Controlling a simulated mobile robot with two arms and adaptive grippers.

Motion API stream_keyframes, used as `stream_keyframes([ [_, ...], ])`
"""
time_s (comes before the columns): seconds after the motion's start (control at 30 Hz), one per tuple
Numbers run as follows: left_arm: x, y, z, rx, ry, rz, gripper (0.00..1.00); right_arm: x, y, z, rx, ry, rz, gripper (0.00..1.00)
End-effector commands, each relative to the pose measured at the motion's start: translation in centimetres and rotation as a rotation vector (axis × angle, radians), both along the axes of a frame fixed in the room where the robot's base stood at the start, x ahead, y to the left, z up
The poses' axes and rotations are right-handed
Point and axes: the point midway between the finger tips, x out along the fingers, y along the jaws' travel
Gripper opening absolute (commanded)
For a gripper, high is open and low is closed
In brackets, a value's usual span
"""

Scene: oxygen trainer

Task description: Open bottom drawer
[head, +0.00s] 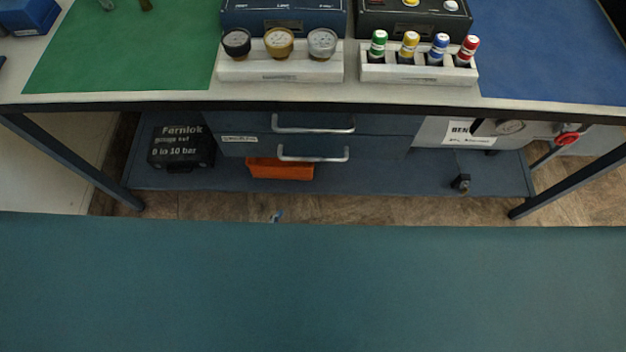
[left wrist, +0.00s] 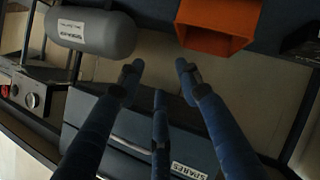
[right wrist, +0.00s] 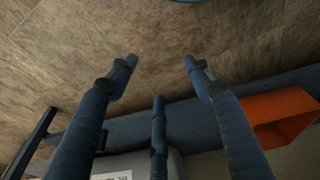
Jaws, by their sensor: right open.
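The bottom drawer (head: 240,150) is the lower of two dark blue-grey drawers under the bench in the head view. It looks shut, and its silver bar handle (head: 313,157) is clear of any gripper. The upper drawer has its own silver handle (head: 313,128). In the left wrist view, a drawer front with a SPARES label (left wrist: 188,171) lies behind my fingers; which drawer it is I cannot tell. My left gripper (left wrist: 160,76) is open and empty. My right gripper (right wrist: 160,68) is open and empty, over the floor and the shelf edge.
An orange bin (head: 280,169) sits on the low shelf (head: 400,180) just below the bottom drawer. A black case (head: 180,148) stands left of the drawers, and a grey cylinder (left wrist: 90,30) shows in the left wrist view. Bench legs (head: 75,160) flank the shelf.

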Motion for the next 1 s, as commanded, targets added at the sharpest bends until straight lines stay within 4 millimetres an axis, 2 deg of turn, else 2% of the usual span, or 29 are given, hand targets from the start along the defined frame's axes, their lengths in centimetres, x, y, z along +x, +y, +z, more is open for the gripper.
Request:
stream_keyframes([
  [0.03, 0.7, -1.5, 0.0, -0.120, -0.060, 0.019, 0.35, 1.2, 0.2, -1.7, 0.003, -0.019, -0.002, 0.50],
  [0.13, 1.4, -3.6, 4.7, -0.372, -0.154, 0.057, 0.35, 2.7, 0.4, -0.5, 0.005, -0.039, -0.006, 0.50],
  [0.2, 1.4, -4.4, 7.7, -0.525, -0.202, 0.072, 0.35, 3.3, 0.4, 0.5, 0.006, -0.049, -0.008, 0.50],
  [0.3, 1.2, -4.8, 11.2, -0.695, -0.246, 0.087, 0.35, 3.6, 0.4, 1.9, 0.005, -0.060, -0.010, 0.50],
  [0.4, 0.9, -4.9, 13.4, -0.791, -0.269, 0.094, 0.35, 3.7, 0.4, 2.9, 0.006, -0.065, -0.012, 0.50],
  [0.57, 1.6, -5.1, 14.8, -0.834, -0.280, 0.098, 0.35, 3.7, 0.4, 3.7, 0.006, -0.067, -0.012, 0.50],
  [1.0, 8.7, -8.0, 16.2, -0.830, -0.281, 0.098, 0.35, 3.8, 0.4, 4.6, 0.006, -0.072, -0.013, 0.50],
])
